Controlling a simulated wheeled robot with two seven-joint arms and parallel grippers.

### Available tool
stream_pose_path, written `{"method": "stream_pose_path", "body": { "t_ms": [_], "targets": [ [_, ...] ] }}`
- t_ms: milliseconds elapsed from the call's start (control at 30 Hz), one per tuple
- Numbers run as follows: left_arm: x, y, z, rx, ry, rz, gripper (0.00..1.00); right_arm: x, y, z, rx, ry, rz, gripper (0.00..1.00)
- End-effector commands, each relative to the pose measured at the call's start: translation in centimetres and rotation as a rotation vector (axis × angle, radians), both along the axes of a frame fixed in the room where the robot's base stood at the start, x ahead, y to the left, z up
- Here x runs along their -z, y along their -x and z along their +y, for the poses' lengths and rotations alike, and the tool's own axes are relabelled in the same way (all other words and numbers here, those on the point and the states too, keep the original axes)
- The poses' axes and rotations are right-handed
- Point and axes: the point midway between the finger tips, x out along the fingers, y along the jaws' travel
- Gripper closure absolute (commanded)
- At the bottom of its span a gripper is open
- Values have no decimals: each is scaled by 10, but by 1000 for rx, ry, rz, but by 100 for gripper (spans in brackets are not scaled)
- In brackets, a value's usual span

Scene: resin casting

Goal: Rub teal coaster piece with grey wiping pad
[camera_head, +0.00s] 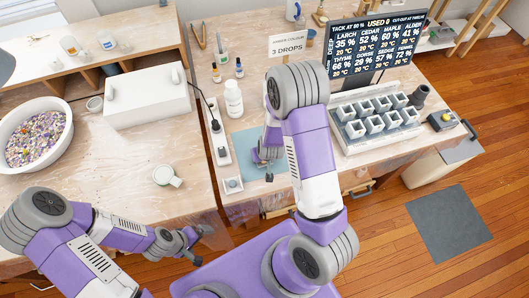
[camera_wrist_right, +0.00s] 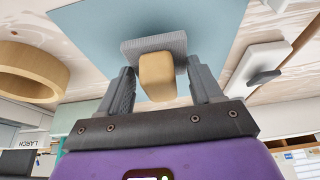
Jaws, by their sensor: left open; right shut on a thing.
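The grey wiping pad (camera_wrist_right: 130,48) is a flat grey block with a tan handle (camera_wrist_right: 157,75). My right gripper (camera_wrist_right: 160,88) is shut on that handle, and the pad is over a flat blue-teal sheet (camera_wrist_right: 95,30); I cannot tell whether they touch. In the head view this sheet (camera_head: 246,139) lies at the table's front, with my right gripper (camera_head: 262,158) low over it. I cannot make out a separate teal coaster piece; the gripper and pad may hide it. My left gripper (camera_head: 197,243) is open and empty by the table's front edge at lower left.
A white bottle (camera_head: 233,99) stands behind the sheet, and a white strip-shaped device (camera_head: 219,145) lies left of it. A mould tray with several white cups (camera_head: 352,129) and a screen (camera_head: 375,45) are at right. A tan ring (camera_wrist_right: 30,72) shows in the wrist view.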

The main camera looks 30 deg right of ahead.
Motion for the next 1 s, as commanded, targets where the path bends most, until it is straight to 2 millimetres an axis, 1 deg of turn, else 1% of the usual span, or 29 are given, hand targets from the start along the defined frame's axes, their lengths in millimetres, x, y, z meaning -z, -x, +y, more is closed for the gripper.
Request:
{"method": "stream_pose_path", "body": {
  "t_ms": [33,100,167,700,833,1000],
  "targets": [
    [-8,0,0,0,0,0,0,-7,0,0,0,1,0,59],
    [-15,0,0,0,0,-1,0,-25,-1,1,-1,-2,-5,59],
    [-20,0,0,0,0,-1,0,-28,0,1,-1,-2,-1,59],
    [-62,0,0,0,0,-1,0,-76,-1,1,-3,-2,-2,59],
    [-66,0,0,0,0,-1,0,-80,-1,2,-3,-2,-1,59],
    [-65,0,0,0,0,-1,0,-79,-1,2,-3,-2,-1,59]
  ]
}}
